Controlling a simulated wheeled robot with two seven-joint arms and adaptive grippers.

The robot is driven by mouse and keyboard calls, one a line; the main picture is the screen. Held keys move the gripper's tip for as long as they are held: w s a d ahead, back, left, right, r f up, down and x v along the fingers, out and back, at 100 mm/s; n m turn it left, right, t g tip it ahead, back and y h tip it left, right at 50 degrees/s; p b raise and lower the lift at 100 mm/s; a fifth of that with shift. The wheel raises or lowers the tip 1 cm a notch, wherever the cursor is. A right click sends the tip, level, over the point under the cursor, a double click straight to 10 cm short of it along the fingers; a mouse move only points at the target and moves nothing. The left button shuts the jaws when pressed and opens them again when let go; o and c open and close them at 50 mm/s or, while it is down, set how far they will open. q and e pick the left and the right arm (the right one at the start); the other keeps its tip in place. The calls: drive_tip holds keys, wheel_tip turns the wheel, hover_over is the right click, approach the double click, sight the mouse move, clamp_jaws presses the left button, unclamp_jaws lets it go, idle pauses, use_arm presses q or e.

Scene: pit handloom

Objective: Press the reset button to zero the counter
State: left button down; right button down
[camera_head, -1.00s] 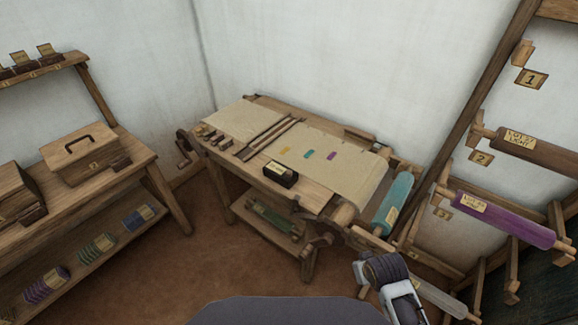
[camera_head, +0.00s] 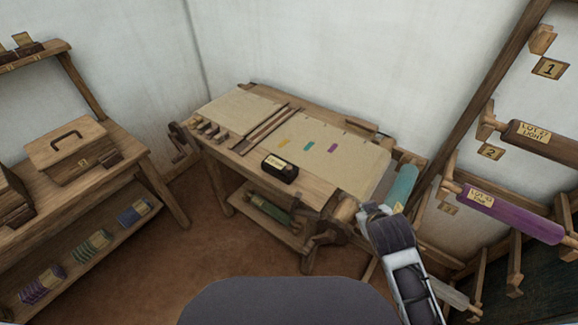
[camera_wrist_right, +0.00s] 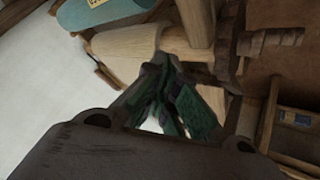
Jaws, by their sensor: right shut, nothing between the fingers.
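A small black box with a pale label (camera_head: 280,168), which looks like the counter, sits on the front edge of the wooden loom table (camera_head: 318,188) in the head view. I cannot make out its reset button at this size. My right gripper (camera_head: 372,211) is at the table's right front corner, near the wooden roller end, to the right of the black box and apart from it. In the right wrist view its dark green fingers (camera_wrist_right: 168,80) are together and empty, in front of a wooden roller (camera_wrist_right: 135,50). My left gripper is not in view.
A teal roll (camera_head: 402,187) lies at the table's right end, with a purple roll (camera_head: 508,213) on the rack beyond. A crank (camera_head: 325,240) sticks out at the front corner. A shelf bench with a wooden box (camera_head: 68,150) stands at left. Floor between is clear.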

drive_tip(key=w+a+r+n+t, duration=0.3)
drive_tip(key=w+r+t, duration=0.15)
drive_tip(key=r, duration=0.25)
drive_tip(key=w+a+r+n+t+y, duration=0.1)
drive_tip(key=w+a+r+n+t, duration=0.15)
drive_tip(key=w+r, duration=0.3)
drive_tip(key=w+a+r+n+t, duration=0.2)
drive_tip(key=w+a+r+t, duration=0.15)
drive_tip(key=r, duration=0.45)
drive_tip(key=s+a+r+n+g+y, duration=0.1)
drive_tip(key=a+r+n+y, duration=0.4)
drive_tip(key=a+n+y, duration=0.5)
drive_tip(key=s+a+r+n+g+y, duration=0.1)
drive_tip(key=s+a+r+n+y, duration=0.1)
drive_tip(key=a+r+n+y, duration=0.75)
drive_tip(key=a+f+n+g+h, duration=0.2)
drive_tip(key=a+f+n+g, duration=0.25)
drive_tip(key=f+n, duration=0.4)
drive_tip(key=a+f+n+g+h, duration=0.2)
drive_tip(key=a+f+n+g, duration=0.1)
drive_tip(key=f+n+g, duration=0.5)
drive_tip(key=w+d+f+n+t+h, duration=0.3)
drive_tip(key=w+d+f+n+h, duration=0.2)
drive_tip(key=w+d+f+h, duration=0.3)
drive_tip(key=w+d+h, duration=0.1)
drive_tip(key=w+d, duration=0.1)
drive_tip(key=d, duration=0.2)
drive_tip(key=shift+d+f+h, duration=0.2)
drive_tip(key=shift+f+h, duration=0.05)
drive_tip(key=shift+h, duration=0.1)
